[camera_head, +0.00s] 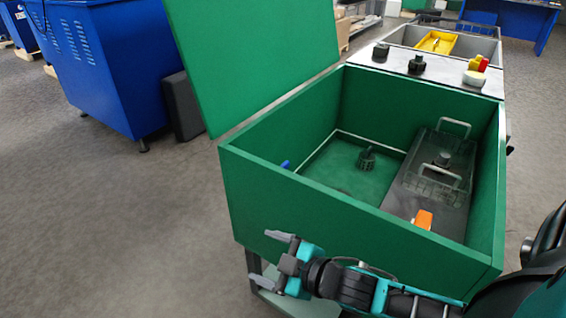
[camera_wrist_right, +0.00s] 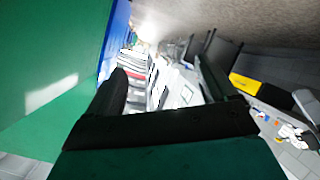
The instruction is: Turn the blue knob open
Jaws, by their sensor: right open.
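The blue knob (camera_head: 286,164) is a small blue shape at the inner left wall of the open green box (camera_head: 300,205). Only part of it shows above the box's near left rim, so I cannot tell how it is turned. My right gripper (camera_head: 268,259) is outside the box, in front of its near wall and below the rim, apart from the knob. Its two fingers are spread with nothing between them. They also show apart in the right wrist view (camera_wrist_right: 164,88), where the knob is not seen. My left gripper is not in view.
Inside are a dark knob (camera_head: 366,160), a grey unit with wire handles (camera_head: 438,180) and an orange part (camera_head: 423,219). A panel with knobs (camera_head: 400,62) lies beyond. The floor at left is clear.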

